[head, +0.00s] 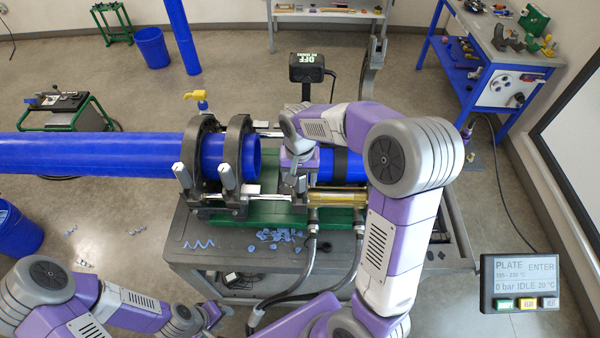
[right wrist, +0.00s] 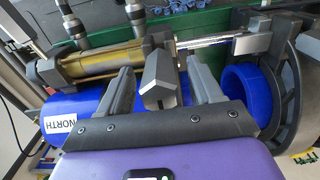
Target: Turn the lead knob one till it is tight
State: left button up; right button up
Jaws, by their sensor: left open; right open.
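My right gripper (head: 298,183) is over the clamp machine near its middle, pointing down. In the right wrist view its two grey fingers (right wrist: 162,76) are apart, on either side of a grey, angular knob (right wrist: 162,85). I see gaps between the knob and both fingers. Upright silver knobs also stand on the left clamps, one on the outer clamp (head: 182,176) and one on the inner clamp (head: 222,172). No label shows which knob is number one. My left gripper (head: 211,314) is low at the left, open and away from the machine.
A long blue pipe (head: 90,153) lies through the left clamps. Another blue pipe (head: 342,166), marked NORTH in the wrist view, is partly behind my right arm. A brass cylinder (right wrist: 85,67) runs beside the knob. Blue shavings (head: 275,235) lie on the cart (head: 215,262).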

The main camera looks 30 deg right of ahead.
jog(key=c, duration=1.1)
jog(key=shift+m, duration=1.5)
jog(key=shift+o, duration=0.2)
jog(key=shift+m, duration=1.4)
jog(key=shift+m+p, duration=0.4)
jog(key=shift+m, duration=0.7)
jog(key=shift+a+f+m, duration=0.1)
jog(key=shift+m, duration=0.3)
